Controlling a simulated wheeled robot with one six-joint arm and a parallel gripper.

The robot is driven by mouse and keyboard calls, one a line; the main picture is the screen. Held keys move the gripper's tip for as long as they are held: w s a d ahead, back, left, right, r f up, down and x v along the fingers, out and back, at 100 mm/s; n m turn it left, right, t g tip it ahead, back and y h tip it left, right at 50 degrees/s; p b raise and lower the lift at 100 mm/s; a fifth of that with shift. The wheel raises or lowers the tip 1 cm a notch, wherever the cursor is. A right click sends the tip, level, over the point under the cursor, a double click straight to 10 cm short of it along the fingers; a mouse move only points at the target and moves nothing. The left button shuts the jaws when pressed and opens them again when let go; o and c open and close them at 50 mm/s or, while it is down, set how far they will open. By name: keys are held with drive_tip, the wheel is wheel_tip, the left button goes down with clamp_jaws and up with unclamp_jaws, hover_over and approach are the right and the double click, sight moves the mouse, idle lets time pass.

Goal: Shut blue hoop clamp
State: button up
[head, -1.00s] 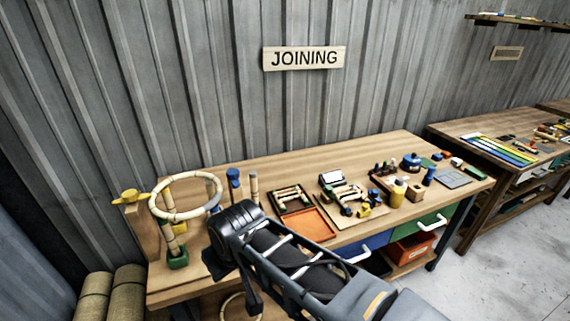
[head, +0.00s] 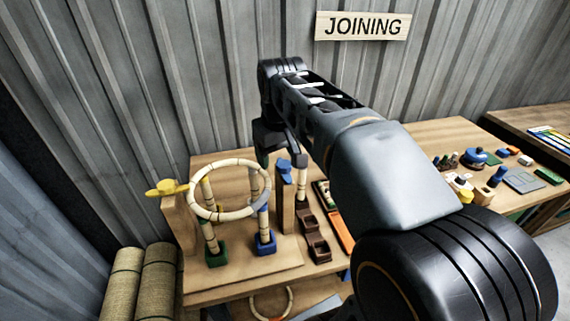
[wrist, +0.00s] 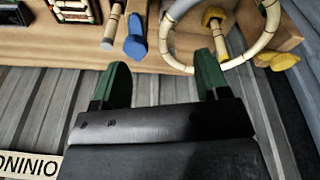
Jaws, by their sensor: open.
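The blue hoop clamp (head: 285,170) sits at the top of a wooden post just right of the rattan hoop (head: 194,203). Its blue lever (wrist: 135,40) shows in the wrist view, just beyond my left-hand finger. Whether it is open or shut I cannot tell. The pale hoop is held up above the bench and also shows in the wrist view (wrist: 168,42). My gripper (wrist: 163,72) has its two green fingers wide apart and nothing between them. In the head view my gripper (head: 280,150) is close above the blue clamp, partly hidden by my arm.
A yellow clamp (head: 165,188) sticks out left of the hoop. Rattan uprights stand in a green base (head: 217,256) and a blue base (head: 265,245). Brown blocks (head: 317,248) lie to their right. The corrugated wall is close behind the bench.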

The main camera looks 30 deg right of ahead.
wheel_tip(320, 180, up, 3)
drive_tip(key=g, duration=0.2)
hover_over(285, 165)
drive_tip(key=n+b, duration=0.1)
wheel_tip(285, 165, down, 13)
drive_tip(key=shift+w+d+r+b, duration=0.1)
drive_tip(key=shift+b, duration=0.35)
drive_tip(key=shift+c, duration=0.2)
drive_tip(key=c, duration=0.9)
